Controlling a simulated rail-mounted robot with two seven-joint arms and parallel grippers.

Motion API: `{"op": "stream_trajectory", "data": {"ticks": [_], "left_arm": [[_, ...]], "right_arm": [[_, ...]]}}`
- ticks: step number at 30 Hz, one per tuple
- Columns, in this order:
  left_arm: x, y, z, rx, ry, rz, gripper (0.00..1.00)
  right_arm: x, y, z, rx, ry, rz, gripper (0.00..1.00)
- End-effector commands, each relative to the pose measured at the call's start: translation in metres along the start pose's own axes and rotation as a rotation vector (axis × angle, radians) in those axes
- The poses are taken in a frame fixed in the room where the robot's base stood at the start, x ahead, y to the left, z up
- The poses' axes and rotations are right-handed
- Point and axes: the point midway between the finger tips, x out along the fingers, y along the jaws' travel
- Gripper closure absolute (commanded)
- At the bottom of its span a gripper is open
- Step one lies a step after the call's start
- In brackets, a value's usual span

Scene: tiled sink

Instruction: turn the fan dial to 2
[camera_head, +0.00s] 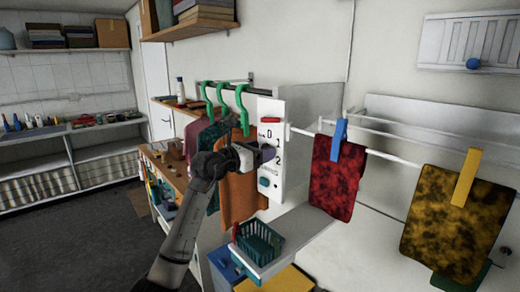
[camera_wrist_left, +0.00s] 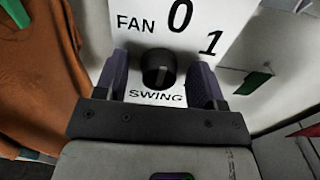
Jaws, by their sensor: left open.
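The fan dial (camera_wrist_left: 158,68) is a dark round knob on a white panel (camera_head: 273,110) printed with FAN, SWING and numbers. In the head view I see 0, 1 and 2 on the panel; the wrist view shows 0 and 1. The dial's setting is hard to read. My left gripper (camera_head: 262,154) is at the panel. In the left wrist view its dark fingers (camera_wrist_left: 160,82) are open, one on each side of the dial, with gaps between them and the knob. In the head view the gripper hides most of the dial. My right gripper is not in view.
Garments on green hangers (camera_head: 242,108) hang just left of the panel. A rail on the right carries a red cloth (camera_head: 335,178) and a yellow cloth (camera_head: 455,225) with clips. A green basket (camera_head: 260,240) stands on a ledge below.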

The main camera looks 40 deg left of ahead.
Motion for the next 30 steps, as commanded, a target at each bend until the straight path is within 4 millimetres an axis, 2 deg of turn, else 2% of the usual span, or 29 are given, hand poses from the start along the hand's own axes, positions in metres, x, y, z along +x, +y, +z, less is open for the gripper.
{"op": "stream_trajectory", "data": {"ticks": [8, 23, 30], "left_arm": [[0.0006, 0.0000, 0.0001, 0.000, 0.000, 0.000, 0.37], [0.0003, 0.0001, 0.0002, 0.000, 0.000, 0.000, 0.85], [-0.0002, 0.0009, -0.0001, 0.031, 0.001, 0.002, 0.85]], "right_arm": [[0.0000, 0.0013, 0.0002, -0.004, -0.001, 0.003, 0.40], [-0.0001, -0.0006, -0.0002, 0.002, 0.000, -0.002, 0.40], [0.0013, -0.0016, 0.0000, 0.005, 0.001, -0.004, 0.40]]}}
